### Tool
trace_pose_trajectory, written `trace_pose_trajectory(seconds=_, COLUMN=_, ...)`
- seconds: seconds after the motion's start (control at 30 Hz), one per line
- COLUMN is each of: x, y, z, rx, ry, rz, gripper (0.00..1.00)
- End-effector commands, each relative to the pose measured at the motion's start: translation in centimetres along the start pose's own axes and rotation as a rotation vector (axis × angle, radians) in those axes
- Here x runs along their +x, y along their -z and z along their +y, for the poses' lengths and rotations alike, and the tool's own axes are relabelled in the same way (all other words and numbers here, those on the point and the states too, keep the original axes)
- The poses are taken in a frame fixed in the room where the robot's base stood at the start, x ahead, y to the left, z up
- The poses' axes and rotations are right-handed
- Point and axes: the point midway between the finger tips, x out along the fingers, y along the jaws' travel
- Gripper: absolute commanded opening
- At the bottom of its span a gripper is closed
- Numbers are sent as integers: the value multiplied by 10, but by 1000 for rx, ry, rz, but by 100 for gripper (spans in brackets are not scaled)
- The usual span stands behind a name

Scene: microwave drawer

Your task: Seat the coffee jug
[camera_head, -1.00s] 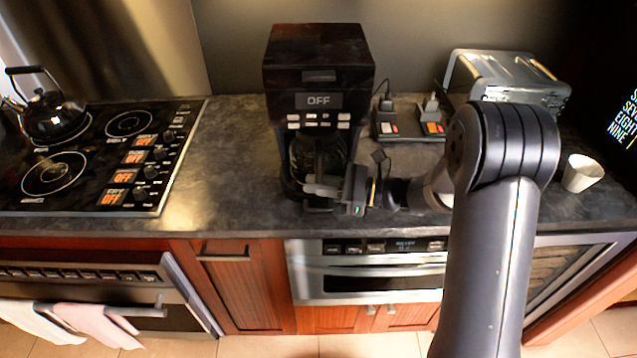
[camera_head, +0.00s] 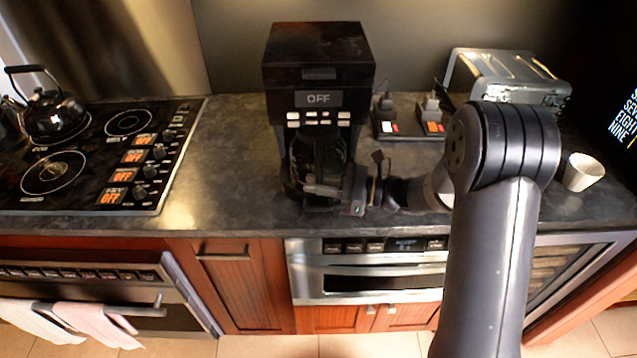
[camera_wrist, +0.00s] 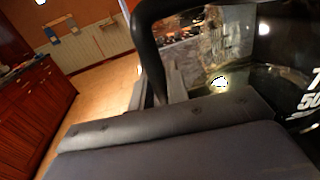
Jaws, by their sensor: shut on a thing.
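The black coffee maker (camera_head: 318,62) stands on the counter, its display reading OFF. The dark glass coffee jug (camera_head: 322,158) is in the lower bay of the coffee maker, below the button panel. My gripper (camera_head: 322,190) is at the front of the bay, shut on the jug's handle. In the wrist view the black handle (camera_wrist: 147,50) loops up beside my gripper's fingers, and the jug's glass side with white markings (camera_wrist: 290,95) fills the right. The jug's base is largely hidden, so I cannot tell whether it sits flat on the plate.
A power strip with switches (camera_head: 408,128) lies right of the coffee maker, with a toaster (camera_head: 508,78) behind. A white cup (camera_head: 582,172) stands at the right. The stove (camera_head: 95,160) with a kettle (camera_head: 55,115) is at the left. Counter (camera_head: 228,165) left of the coffee maker is clear.

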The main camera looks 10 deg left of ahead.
Motion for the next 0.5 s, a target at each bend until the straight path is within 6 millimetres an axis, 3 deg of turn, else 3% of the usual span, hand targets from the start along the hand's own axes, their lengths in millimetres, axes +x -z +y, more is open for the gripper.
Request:
trace_pose_trajectory(seconds=0.27, x=0, y=0, z=0, rx=0, ry=0, rz=0, gripper=0)
trace_pose_trajectory(seconds=0.3, x=0, y=0, z=0, rx=0, ry=0, rz=0, gripper=17)
trace_pose_trajectory(seconds=0.5, x=0, y=1, z=0, rx=0, ry=0, rz=0, gripper=34)
